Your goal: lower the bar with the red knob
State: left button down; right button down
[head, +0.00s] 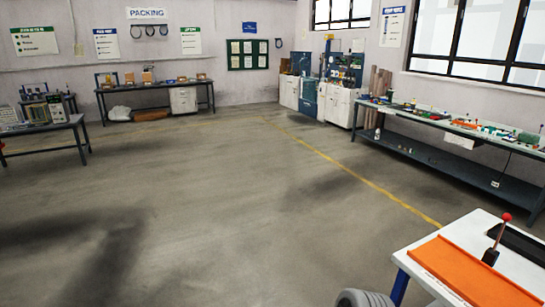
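The red knob (507,217) tops a thin bar (499,236) at the lower right of the head view. The bar stands up, tilted slightly to the right, from a dark base (490,257). The base sits at the edge of an orange panel (470,268) on a white-topped table (480,226) with a blue leg. Neither of my grippers shows in the head view.
A grey ribbed round thing (364,299) is at the bottom edge, left of the table. A black tray (520,243) lies behind the bar. A long workbench (460,160) runs along the right wall. The concrete floor (220,190) in the middle is clear.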

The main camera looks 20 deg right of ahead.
aim_at(506, 217)
jog(key=z, duration=0.95)
jog(key=i, duration=1.2)
jog(key=z, duration=1.55)
jog(key=i, duration=0.4)
jog(key=z, duration=0.2)
